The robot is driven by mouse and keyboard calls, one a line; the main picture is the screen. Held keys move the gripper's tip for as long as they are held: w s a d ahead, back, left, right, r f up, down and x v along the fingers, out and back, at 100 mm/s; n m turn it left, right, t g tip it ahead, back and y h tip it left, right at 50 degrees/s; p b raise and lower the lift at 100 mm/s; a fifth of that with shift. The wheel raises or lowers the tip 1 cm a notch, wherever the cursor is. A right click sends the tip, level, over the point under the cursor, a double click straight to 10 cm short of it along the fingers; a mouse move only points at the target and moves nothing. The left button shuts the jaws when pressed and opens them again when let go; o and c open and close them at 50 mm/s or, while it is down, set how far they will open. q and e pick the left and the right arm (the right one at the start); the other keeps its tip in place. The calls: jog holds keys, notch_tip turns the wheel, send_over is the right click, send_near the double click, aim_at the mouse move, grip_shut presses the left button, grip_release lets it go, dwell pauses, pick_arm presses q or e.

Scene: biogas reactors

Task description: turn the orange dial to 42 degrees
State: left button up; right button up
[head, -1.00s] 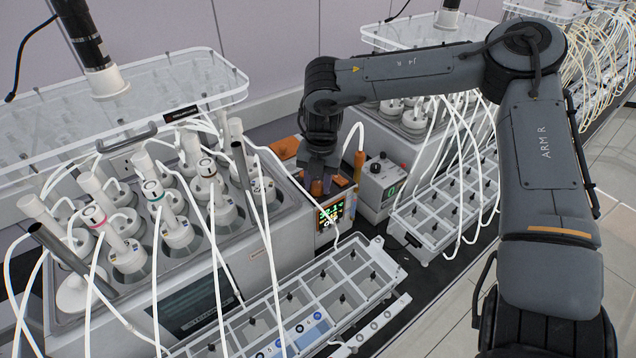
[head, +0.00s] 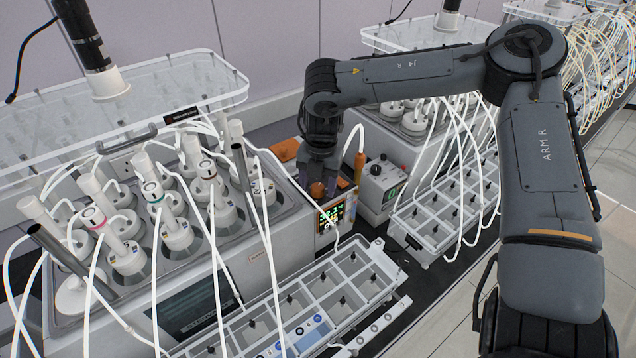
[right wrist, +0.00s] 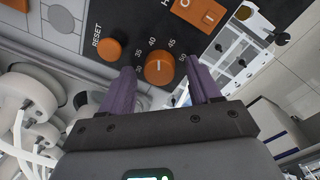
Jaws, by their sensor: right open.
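The orange dial (right wrist: 159,68) is round with a short pale mark and sits on a dark panel with a printed scale around it, where 35, 40, 45 and 50 can be read. The mark points roughly toward the 40-to-45 part of the scale; the exact angle is too small to tell. My right gripper (right wrist: 160,74) is open, its purple fingers on either side of the dial; I cannot tell whether they touch it. In the head view the right gripper (head: 318,182) is over the small control box. My left gripper is not in view.
An orange RESET knob (right wrist: 107,50) is close to the left finger, and an orange switch (right wrist: 199,12) is above the dial. In the head view a lit display (head: 331,215) is on the box's front. Tubed reactor bottles (head: 178,232) and a white rack (head: 345,290) are nearby.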

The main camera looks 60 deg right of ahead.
aim_at(320, 188)
jog(key=shift+r, duration=0.15)
notch_tip(320, 188, up, 10)
jog(key=shift+s+r+p, duration=0.25)
jog(key=shift+s+p, duration=0.05)
dwell(0.6)
